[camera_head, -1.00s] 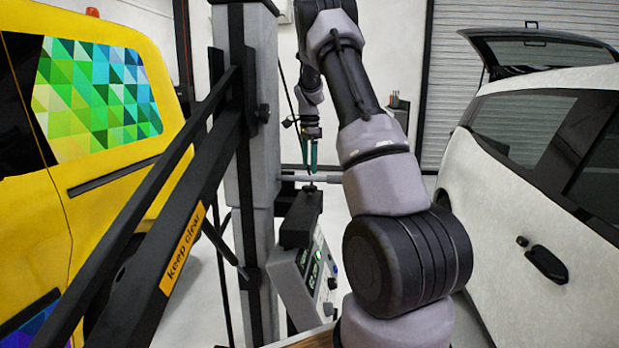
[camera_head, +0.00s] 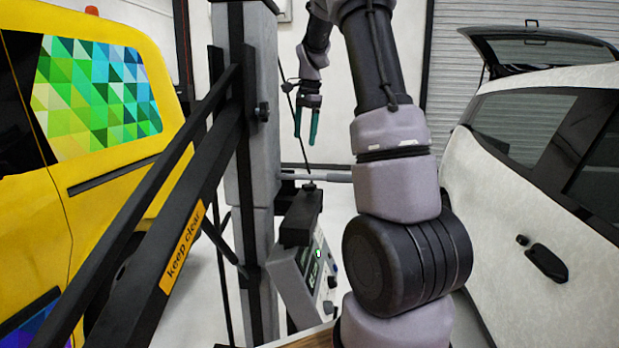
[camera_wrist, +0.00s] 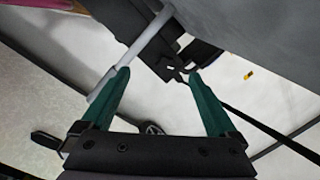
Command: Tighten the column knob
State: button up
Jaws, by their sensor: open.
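A black knob (camera_head: 263,112) sticks out from the right side of the grey column (camera_head: 255,170) in the head view. A second small black knob (camera_head: 309,187) stands on top of the black clamp below the horizontal rod. I cannot tell which is the column knob. My gripper (camera_head: 305,140) points down with its two teal fingers apart and empty. It appears above the second knob and to the right of the first. In the wrist view my gripper (camera_wrist: 159,73) is open, with nothing between its fingers. No knob is clearly identifiable there.
A light horizontal rod (camera_head: 330,177) runs from the column. A control box (camera_head: 305,278) hangs below the black clamp. Black diagonal beams (camera_head: 170,225) cross the left. A yellow vehicle (camera_head: 110,180) stands left, a white car (camera_head: 540,190) right. A thin black cable hangs near my gripper.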

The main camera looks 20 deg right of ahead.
jog(key=s+a+r+n+t, duration=0.1)
jog(key=s+a+r+n, duration=0.25)
jog(key=s, duration=0.45)
jog(key=s+a+r+n+t+y, duration=0.1)
jog(key=s+a+r+n+t, duration=0.1)
jog(key=s+a+n, duration=0.45)
jog(key=s+a+r+n+t, duration=0.1)
jog(key=s+a+r, duration=0.2)
jog(key=s, duration=0.7)
jog(key=n+g+h, duration=0.2)
jog(key=n+g, duration=0.3)
jog(key=n, duration=1.7)
send_over(309, 185)
notch_tip(309, 185, down, 16)
notch_tip(309, 185, down, 10)
jog(key=shift+d+f, duration=0.1)
jog(key=shift+f, duration=0.1)
